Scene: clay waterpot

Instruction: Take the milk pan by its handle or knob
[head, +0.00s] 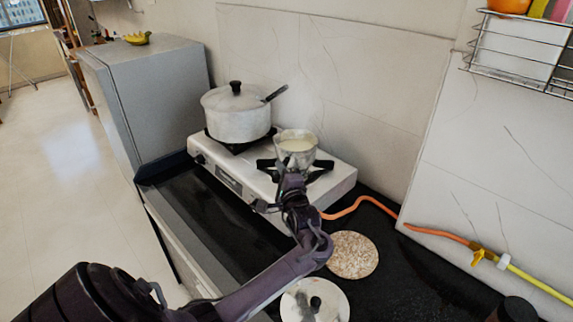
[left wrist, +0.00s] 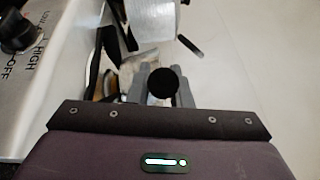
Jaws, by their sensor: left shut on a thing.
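The milk pan (head: 296,147) is a small metal pan with pale liquid inside. It is upright at the right burner of the white stove (head: 232,180) in the head view. My left gripper (head: 291,180) is at the near side of the pan, where the handle points toward me. In the left wrist view the round black handle end (left wrist: 163,82) sits between the grey fingers of my left gripper (left wrist: 161,92), which are shut on it. The gripper hides most of the handle. My right gripper is not in view.
A large lidded pot (head: 237,118) with a side handle stands on the left burner, close to the pan. An orange hose (head: 365,199) runs right from the stove.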

